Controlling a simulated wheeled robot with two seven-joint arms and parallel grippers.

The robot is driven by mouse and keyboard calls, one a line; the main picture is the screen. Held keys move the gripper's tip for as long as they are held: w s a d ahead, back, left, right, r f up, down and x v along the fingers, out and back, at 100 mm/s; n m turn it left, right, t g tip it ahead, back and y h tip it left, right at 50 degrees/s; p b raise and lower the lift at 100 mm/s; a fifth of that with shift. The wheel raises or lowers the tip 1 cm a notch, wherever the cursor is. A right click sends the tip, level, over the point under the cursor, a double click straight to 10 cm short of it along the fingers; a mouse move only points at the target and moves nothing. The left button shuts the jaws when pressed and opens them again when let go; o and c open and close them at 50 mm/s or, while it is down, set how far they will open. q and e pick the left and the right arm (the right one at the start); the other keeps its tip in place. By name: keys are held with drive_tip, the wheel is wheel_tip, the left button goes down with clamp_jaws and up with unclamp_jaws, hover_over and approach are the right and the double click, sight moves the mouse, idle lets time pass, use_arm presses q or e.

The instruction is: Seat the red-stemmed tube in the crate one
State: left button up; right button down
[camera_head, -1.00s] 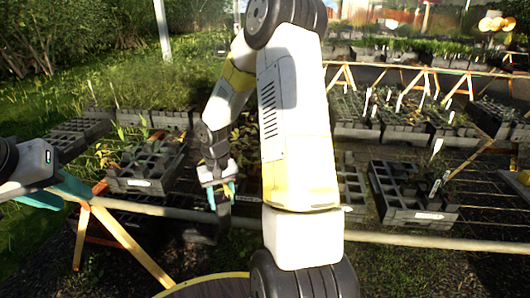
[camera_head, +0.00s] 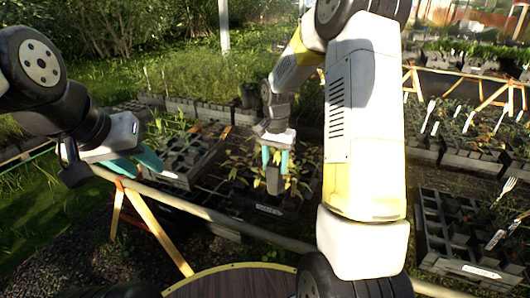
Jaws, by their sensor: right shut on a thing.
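My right gripper (camera_head: 274,160) points down with its teal fingers shut on a dark grey tube (camera_head: 274,182). The tube looks roughly upright; its stem colour cannot be told among the leaves behind it. In the picture the tube overlaps a dark crate (camera_head: 268,209) with leafy plants and a white label too small to read surely. Whether the tube is above the crate or in a cell cannot be told. My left gripper (camera_head: 136,164) is at the left with teal fingers apart, seemingly empty.
A crate with empty cells (camera_head: 180,177) stands left of the middle. Another dark crate (camera_head: 462,270) with labels stands at the lower right. A pale rail (camera_head: 215,217) runs along the bench front. Planted trays fill the back.

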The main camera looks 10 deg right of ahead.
sight(274, 176)
drive_tip(key=shift+f, duration=1.15)
drive_tip(key=shift+f, duration=0.35)
drive_tip(key=shift+f, duration=4.55)
drive_tip(key=shift+f, duration=0.25)
drive_tip(key=c, duration=0.7)
unclamp_jaws()
drive_tip(key=shift+o, duration=0.2)
drive_tip(key=shift+r, duration=3.9)
